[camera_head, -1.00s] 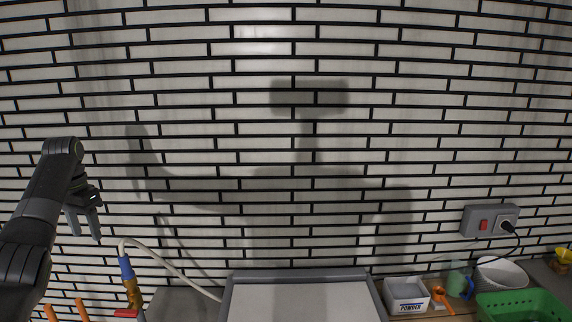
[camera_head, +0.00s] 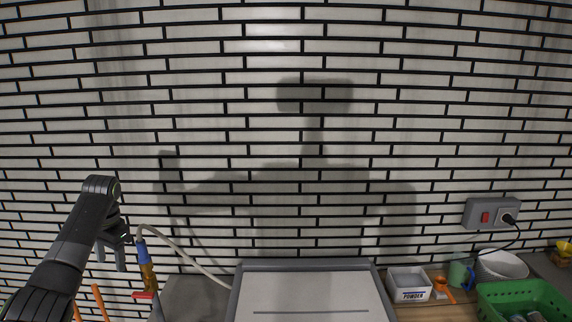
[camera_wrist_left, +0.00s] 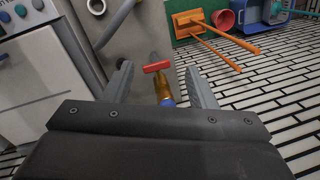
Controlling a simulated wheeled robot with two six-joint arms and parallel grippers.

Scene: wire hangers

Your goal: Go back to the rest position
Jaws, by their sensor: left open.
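My left gripper (camera_head: 113,254) hangs at the left side of the head view, in front of the white brick wall. In the left wrist view its two fingers (camera_wrist_left: 160,85) are apart with nothing held between them. A brass tap with a red handle (camera_wrist_left: 157,67) and a blue collar shows beyond the fingers; I see no contact. The tap (camera_head: 147,275) stands just right of the gripper in the head view. My right gripper is not in view.
A grey-framed white panel (camera_head: 310,292) fills the bottom middle. At the right are a powder box (camera_head: 409,284), a green mug (camera_head: 458,273), a white bowl (camera_head: 500,265), a green basket (camera_head: 525,298) and a wall socket (camera_head: 491,213). Orange handles (camera_wrist_left: 215,35) lie beyond the tap.

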